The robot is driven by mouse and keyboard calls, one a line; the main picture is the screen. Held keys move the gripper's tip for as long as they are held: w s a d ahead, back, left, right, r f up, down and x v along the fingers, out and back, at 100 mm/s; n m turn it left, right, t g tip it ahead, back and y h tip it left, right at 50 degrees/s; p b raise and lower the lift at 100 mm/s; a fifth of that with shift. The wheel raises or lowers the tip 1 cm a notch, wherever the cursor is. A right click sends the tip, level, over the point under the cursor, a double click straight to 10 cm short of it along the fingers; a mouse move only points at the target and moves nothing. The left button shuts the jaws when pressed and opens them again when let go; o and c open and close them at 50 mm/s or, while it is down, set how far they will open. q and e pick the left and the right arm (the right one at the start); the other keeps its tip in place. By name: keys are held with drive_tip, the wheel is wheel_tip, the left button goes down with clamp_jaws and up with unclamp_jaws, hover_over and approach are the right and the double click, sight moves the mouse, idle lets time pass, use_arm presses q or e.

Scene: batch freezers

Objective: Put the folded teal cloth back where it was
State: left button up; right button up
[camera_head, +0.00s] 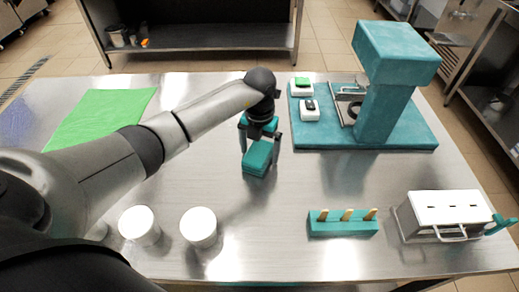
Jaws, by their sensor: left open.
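The folded teal cloth (257,158) is a small, thick teal block near the middle of the steel table. My left gripper (261,142) points down over it and is open, with one finger at each side of the cloth's back part. I cannot tell whether the fingers touch the cloth, or whether it rests fully on the table. My right gripper is not in view.
A teal machine (392,62) stands on a teal base (415,135) at the back right, with small white boxes (310,113) on it. A green sheet (100,115) lies left. White cups (199,227), a teal stick holder (343,228) and a white slotted box (447,207) stand in front.

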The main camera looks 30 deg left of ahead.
sight(260, 149)
use_arm(q)
wheel_tip(260, 149, up, 12)
drive_tip(key=p, duration=0.2)
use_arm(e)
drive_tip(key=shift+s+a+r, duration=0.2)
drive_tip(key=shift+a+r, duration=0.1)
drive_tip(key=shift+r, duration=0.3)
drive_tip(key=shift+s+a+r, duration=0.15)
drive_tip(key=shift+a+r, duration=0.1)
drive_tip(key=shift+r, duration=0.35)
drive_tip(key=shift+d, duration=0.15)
